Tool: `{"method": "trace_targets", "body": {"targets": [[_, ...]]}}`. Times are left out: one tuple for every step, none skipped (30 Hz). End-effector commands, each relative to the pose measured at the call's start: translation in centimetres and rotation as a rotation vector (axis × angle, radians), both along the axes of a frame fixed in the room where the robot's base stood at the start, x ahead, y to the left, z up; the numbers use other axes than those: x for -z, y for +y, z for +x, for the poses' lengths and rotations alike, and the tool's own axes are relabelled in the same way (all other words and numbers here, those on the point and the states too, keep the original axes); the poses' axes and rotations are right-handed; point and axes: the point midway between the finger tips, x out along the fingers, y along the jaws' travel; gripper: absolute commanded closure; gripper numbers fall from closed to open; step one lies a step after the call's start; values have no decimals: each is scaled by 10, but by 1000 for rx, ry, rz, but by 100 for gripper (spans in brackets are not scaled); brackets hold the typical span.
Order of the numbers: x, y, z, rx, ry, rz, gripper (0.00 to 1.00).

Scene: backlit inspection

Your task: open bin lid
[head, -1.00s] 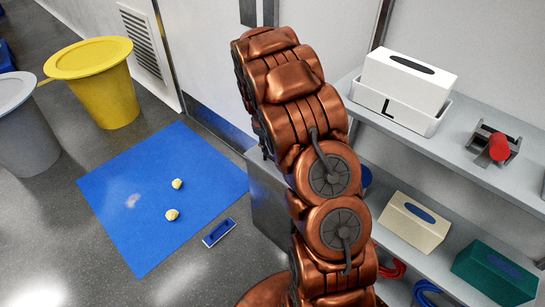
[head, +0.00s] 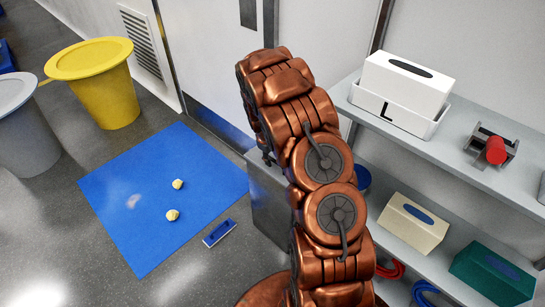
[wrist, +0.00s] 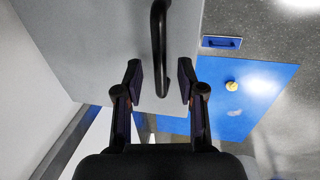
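A grey bin (head: 272,212) stands beside the blue mat in the head view, partly hidden behind my copper arm. In the wrist view a flat grey panel (wrist: 85,45), which looks like its lid, carries a black bar handle (wrist: 158,45). My gripper (wrist: 159,70) is open, with one finger on each side of the handle's lower end. Gaps show between the fingers and the handle; the depth between them is hard to judge. The gripper is hidden in the head view. The lid looks shut, though its edges are mostly out of sight.
A blue mat (head: 145,220) holds two small crumpled yellowish pieces (head: 177,184). A blue brush-like block (head: 218,232) lies near the mat's edge. A yellow bin (head: 112,98) and a grey bin (head: 28,145) stand at left. Shelves (head: 455,150) with boxes flank my arm at right.

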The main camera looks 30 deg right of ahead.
Motion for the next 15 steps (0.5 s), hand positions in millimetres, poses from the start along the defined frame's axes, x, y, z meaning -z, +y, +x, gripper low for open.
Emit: {"method": "trace_targets", "body": {"targets": [[0, 0, 0, 0, 0, 0, 64], [0, 0, 0, 0, 0, 0, 67], [0, 0, 0, 0, 0, 0, 71], [0, 0, 0, 0, 0, 0, 74], [0, 0, 0, 0, 0, 0, 78], [0, 0, 0, 0, 0, 0, 82], [0, 0, 0, -1, 0, 0, 85], [0, 0, 0, 0, 1, 0, 88], [0, 0, 0, -1, 1, 0, 92], [0, 0, 0, -1, 1, 0, 95], [0, 0, 0, -1, 1, 0, 98], [0, 0, 0, -1, 1, 0, 100], [0, 0, 0, -1, 1, 0, 100], [0, 0, 0, -1, 1, 0, 100], [0, 0, 0, -1, 1, 0, 100]]}}
